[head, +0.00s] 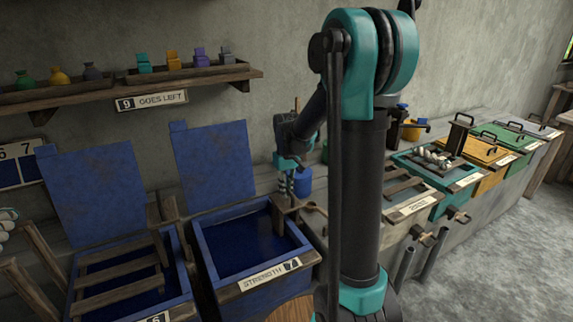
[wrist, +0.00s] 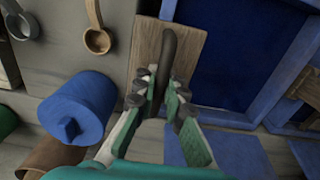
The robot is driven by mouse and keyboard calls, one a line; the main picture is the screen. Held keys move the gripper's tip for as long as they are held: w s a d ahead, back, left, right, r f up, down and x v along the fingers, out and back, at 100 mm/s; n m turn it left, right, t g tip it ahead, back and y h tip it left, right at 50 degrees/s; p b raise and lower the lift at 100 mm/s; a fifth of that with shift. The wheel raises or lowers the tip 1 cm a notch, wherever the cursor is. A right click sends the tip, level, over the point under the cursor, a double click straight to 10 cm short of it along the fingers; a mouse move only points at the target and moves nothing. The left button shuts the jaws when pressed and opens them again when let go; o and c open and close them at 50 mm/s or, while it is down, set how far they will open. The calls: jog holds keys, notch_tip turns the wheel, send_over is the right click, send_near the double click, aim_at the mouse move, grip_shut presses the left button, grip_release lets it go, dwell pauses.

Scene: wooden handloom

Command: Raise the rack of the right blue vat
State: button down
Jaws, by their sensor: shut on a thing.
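The right blue vat (head: 260,283), labelled STRENGTH 7, stands open with its blue lid (head: 214,165) upright behind it. Dark blue liquid fills it, and no rack slats show above the surface. A wooden post (head: 282,217) stands at its right side. In the wrist view, a dark upright handle (wrist: 169,45) is in front of a wooden board (wrist: 188,62) beside the vat (wrist: 300,50). My gripper (wrist: 160,85) is shut on this handle. In the head view my gripper (head: 286,183) is low above the post, and its fingertips are hard to make out.
The left blue vat (head: 73,270) has wooden slats (head: 122,284) across its top. Teal (head: 440,203), yellow and green vats stand to the right. A shelf (head: 200,78) is on the wall.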

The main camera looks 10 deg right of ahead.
notch_tip(320, 180, up, 11)
dwell(0.9)
jog(key=shift+c, duration=1.6)
grip_release()
notch_tip(320, 180, up, 7)
jog(key=shift+s, duration=0.1)
